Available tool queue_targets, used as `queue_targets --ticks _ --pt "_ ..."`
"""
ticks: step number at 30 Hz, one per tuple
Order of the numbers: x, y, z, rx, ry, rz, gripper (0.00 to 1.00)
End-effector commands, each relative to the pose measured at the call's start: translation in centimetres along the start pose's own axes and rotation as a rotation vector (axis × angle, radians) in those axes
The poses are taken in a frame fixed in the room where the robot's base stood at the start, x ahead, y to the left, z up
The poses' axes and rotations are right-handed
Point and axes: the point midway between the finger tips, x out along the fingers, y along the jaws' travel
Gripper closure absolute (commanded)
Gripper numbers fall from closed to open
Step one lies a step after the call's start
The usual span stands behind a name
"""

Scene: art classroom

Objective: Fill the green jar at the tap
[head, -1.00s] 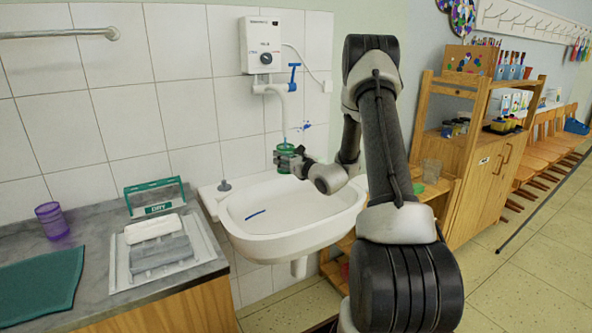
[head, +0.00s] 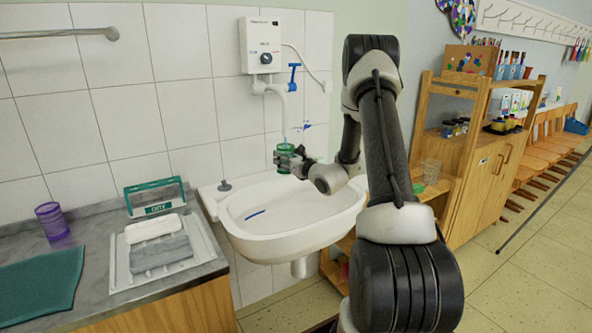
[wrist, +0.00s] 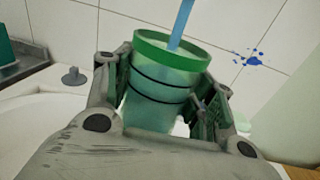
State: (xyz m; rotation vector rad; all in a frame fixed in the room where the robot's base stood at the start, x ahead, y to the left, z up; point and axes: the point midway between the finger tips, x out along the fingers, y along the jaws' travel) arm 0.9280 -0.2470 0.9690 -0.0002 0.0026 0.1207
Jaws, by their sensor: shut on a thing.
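The green jar (head: 285,150) is upright under the tap (head: 285,87), above the back of the white basin (head: 290,213). My gripper (head: 283,160) is shut around the jar's side; in the wrist view its fingers (wrist: 163,98) flank the jar (wrist: 160,85), which has a green rim and two dark bands. A blue stream of water (wrist: 181,22) comes down into the jar's open mouth. The stream also shows thinly in the head view. The tap's blue lever (head: 293,75) stands beside the spout. The water level in the jar is hard to tell.
A white water heater (head: 261,45) hangs above the tap. A wooden shelf unit (head: 487,190) stands at right. A blue brush-like item (head: 255,214) lies in the basin.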

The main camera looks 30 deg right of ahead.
Motion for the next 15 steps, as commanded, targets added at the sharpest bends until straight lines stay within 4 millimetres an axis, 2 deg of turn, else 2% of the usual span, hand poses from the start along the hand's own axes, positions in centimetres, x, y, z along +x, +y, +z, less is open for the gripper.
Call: queue_targets --ticks 10,15 --pt "-0.2 0.0 0.0 0.0 -0.001 0.0 0.69" --pt "-1.9 0.1 0.0 0.001 0.001 -0.002 0.69"
